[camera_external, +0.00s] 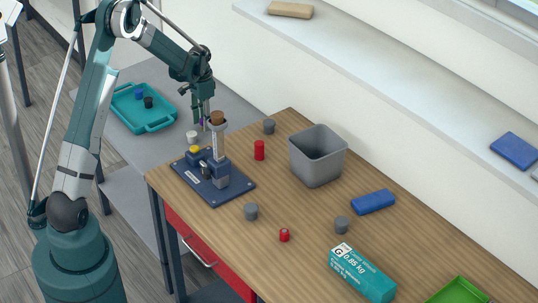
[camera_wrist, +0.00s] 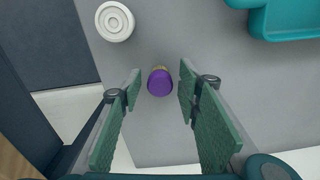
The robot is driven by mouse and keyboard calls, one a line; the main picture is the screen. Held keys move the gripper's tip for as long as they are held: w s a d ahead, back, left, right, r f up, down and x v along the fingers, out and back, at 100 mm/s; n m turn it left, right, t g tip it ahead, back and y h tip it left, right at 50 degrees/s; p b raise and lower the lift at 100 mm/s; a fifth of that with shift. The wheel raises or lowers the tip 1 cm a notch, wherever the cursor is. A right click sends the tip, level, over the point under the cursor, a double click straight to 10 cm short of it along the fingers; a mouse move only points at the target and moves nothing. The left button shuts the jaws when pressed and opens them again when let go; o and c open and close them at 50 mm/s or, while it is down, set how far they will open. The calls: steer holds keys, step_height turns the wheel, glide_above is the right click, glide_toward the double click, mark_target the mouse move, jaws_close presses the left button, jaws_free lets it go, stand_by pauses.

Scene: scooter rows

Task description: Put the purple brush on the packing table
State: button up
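The purple brush (camera_wrist: 160,82) shows from above in the wrist view as a purple rounded top with a tan part at its upper edge. It is over the grey table (camera_wrist: 225,110), between my two green fingers. My gripper (camera_wrist: 160,92) is open, with a gap on both sides of the brush. In the external view my gripper (camera_external: 205,115) points down over the grey table (camera_external: 142,150), and only a bit of purple (camera_external: 201,121) shows by its fingers. The frames do not label which table is the packing table.
A white round piece (camera_wrist: 115,21) and a teal tray (camera_wrist: 290,18) are near the brush. The wooden table (camera_external: 300,240) holds a blue fixture (camera_external: 222,188), a grey bin (camera_external: 317,170), a teal box (camera_external: 362,274) and several small cylinders. Its middle has bare areas.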

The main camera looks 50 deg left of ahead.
step_height(320, 180, up, 11)
steer(key=p, duration=0.1)
steer(key=shift+p, duration=0.3)
steer(key=shift+r, duration=0.1)
stand_by(0.6)
steer(key=s+d+r+t, duration=0.2)
steer(key=s+d+r, duration=0.5)
steer(key=d+r, duration=0.45)
steer(key=s+d+r+t, duration=0.1)
steer(key=s+d+r, duration=0.65)
steer(key=d, duration=0.65)
steer(key=s+d+n+t, duration=0.1)
steer(key=s+d+t, duration=0.1)
steer(key=s+d, duration=0.6)
steer(key=s+d+r+t, duration=0.1)
steer(key=s+d+t, duration=0.1)
steer(key=s+d, duration=0.6)
steer(key=s, duration=0.4)
steer(key=shift+s+d+r+n, duration=0.2)
steer(key=shift+s+d+n, duration=0.05)
steer(key=shift+s+n, duration=0.15)
